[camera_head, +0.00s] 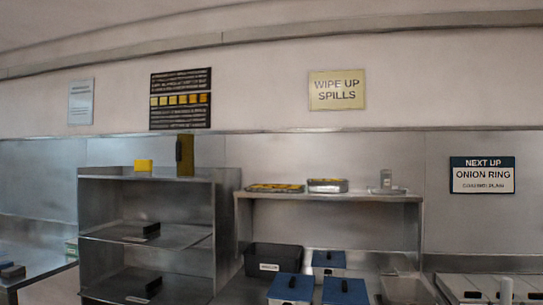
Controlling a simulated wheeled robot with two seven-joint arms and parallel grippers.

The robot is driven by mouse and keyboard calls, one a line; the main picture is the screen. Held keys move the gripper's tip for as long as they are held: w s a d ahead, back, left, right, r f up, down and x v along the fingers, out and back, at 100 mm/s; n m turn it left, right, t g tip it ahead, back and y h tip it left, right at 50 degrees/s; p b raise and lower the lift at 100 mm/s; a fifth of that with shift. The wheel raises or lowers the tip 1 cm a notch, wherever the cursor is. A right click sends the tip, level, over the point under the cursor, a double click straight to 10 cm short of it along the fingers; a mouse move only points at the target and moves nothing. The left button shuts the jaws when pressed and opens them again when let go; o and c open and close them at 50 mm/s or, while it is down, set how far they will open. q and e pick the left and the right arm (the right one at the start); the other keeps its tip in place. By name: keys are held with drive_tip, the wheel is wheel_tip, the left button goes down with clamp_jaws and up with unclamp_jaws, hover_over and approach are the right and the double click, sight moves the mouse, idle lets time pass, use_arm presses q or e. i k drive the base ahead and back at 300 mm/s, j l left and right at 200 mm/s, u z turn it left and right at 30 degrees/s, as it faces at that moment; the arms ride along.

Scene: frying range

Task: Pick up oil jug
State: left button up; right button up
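A tall dark olive-brown container (185,156) stands upright on top of the left metal shelf unit; it looks like the oil jug, but its details are too small to be sure. A small yellow block-like item (143,165) sits to its left on the same top. Neither of my grippers is in view, and nothing is seen touching the container.
The left shelf unit (227,205) has lower shelves with small dark items. A second shelf (335,196) holds trays and a small clear vessel. Below it are a black bin (272,257) and several blue-lidded containers (291,288). A counter (40,265) lies at far left.

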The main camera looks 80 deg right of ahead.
sight(186, 138)
drive_tip(key=z, duration=2)
